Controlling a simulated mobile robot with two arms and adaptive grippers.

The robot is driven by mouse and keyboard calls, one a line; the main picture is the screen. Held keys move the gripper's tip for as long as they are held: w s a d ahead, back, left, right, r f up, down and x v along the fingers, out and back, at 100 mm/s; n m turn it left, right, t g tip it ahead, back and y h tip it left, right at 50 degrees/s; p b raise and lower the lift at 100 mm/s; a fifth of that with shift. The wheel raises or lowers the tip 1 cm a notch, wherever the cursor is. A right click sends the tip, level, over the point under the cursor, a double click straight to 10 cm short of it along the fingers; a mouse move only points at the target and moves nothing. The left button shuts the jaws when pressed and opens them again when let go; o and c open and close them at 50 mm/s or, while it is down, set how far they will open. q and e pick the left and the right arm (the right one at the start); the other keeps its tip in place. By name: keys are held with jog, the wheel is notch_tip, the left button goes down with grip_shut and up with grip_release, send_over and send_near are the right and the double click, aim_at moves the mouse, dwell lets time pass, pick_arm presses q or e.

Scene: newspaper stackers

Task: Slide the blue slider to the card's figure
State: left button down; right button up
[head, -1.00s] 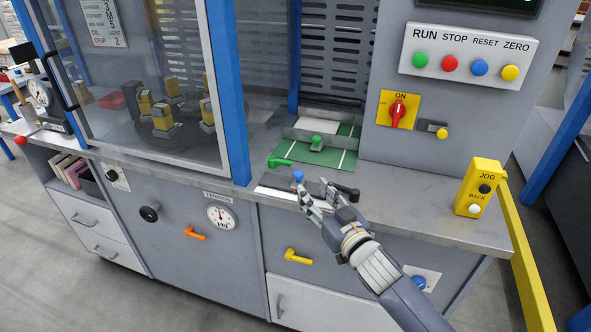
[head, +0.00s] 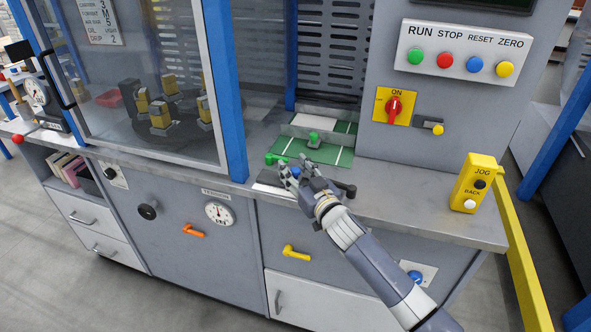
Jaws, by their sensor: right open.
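The blue slider (head: 295,171) is a small blue knob on a dark track (head: 268,186) at the front of the worktop, partly hidden by my right gripper. My right gripper (head: 291,167) is open, with its fingertips at the blue slider, seemingly on either side of it. I cannot tell whether they touch it. A white printed card (head: 99,20) hangs behind the glass at the upper left; its small print is too blurred to read fully. My left gripper is not in view.
A black handle (head: 350,190) is right of my gripper. A blue post (head: 226,90) stands left.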

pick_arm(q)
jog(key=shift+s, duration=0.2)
pick_arm(e)
jog(key=shift+c, duration=0.2)
grip_shut()
jog(key=shift+s+d+p, duration=0.15)
jog(key=shift+d+p, duration=0.45)
jog(key=shift+s+d, duration=0.1)
jog(key=shift+d, duration=0.3)
jog(key=shift+o, duration=0.2)
grip_release()
jog(key=shift+s, duration=0.1)
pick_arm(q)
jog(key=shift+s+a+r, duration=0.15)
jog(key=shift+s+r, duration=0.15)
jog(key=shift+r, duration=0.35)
